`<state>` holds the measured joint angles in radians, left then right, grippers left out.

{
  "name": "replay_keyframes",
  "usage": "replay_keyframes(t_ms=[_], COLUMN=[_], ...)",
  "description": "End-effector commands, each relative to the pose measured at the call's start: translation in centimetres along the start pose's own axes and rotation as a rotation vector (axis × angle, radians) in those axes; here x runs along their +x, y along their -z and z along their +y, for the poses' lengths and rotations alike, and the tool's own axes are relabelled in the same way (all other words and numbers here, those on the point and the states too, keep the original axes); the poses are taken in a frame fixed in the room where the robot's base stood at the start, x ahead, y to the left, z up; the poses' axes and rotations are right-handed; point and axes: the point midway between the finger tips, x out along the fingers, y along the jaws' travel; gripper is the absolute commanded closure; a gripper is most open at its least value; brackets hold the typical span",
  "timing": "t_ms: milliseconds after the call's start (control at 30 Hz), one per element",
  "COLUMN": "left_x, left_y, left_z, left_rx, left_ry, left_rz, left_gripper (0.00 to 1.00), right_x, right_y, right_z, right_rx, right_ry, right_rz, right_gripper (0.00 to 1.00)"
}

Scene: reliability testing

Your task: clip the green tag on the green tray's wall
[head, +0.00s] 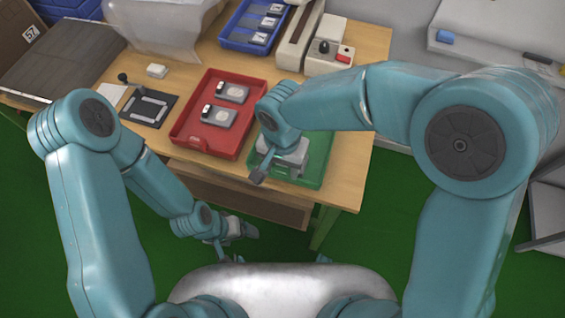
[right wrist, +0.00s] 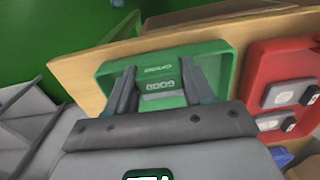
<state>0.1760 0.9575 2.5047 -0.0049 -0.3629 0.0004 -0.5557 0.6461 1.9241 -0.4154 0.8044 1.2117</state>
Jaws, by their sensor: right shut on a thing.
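The green tray (head: 319,163) sits at the table's front right corner; it also shows in the right wrist view (right wrist: 226,62). My right gripper (right wrist: 160,88) is over the tray, its fingers either side of the green tag (right wrist: 162,87), which carries white lettering. The gripper is shut on the tag. Similar lettering shows on the tray just beyond the tag. Whether the tag touches the tray's wall I cannot tell. In the head view my right gripper (head: 284,158) hides much of the tray, and the tag cannot be made out. My left gripper (head: 238,232) hangs low before the table; its jaws are unclear.
A red tray (head: 204,146) with two grey devices stands left of the green tray. A blue tray (head: 233,40) with several devices is behind. A dark fixture (head: 150,107) lies further left. A box with a red button (head: 343,57) stands at the back right.

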Motion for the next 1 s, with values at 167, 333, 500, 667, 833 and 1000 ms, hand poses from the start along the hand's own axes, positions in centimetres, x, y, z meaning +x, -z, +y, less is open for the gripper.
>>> replay_keyframes(t_ms=[167, 333, 500, 667, 833, 1000], left_x=[0.00, 0.09, 0.30, 0.48, 0.67, 0.86], left_y=[0.00, 0.00, 0.01, 0.01, 0.02, 0.02], left_z=[0.00, -0.03, -0.11, -0.17, -0.24, -0.31], left_rx=[0.000, 0.000, 0.000, 0.000, 0.000, 0.000], left_ry=[0.000, 0.000, 0.000, 0.000, 0.000, 0.000], left_rz=[0.000, 0.000, 0.000, 0.000, 0.000, 0.000], left_gripper=[0.18, 0.18, 0.18, 0.18, 0.18, 0.18], right_x=[0.01, 0.11, 0.33, 0.51, 0.70, 0.90], right_y=[0.00, -0.01, -0.01, -0.01, -0.01, -0.01], right_z=[0.00, 0.01, 0.01, 0.01, 0.01, 0.01], right_rx=[0.000, 0.000, 0.000, 0.000, 0.000, 0.000], right_ry=[0.000, 0.000, 0.000, 0.000, 0.000, 0.000], right_rz=[0.000, 0.000, 0.000, 0.000, 0.000, 0.000], right_gripper=[0.77, 0.77, 0.77, 0.77, 0.77, 0.77])
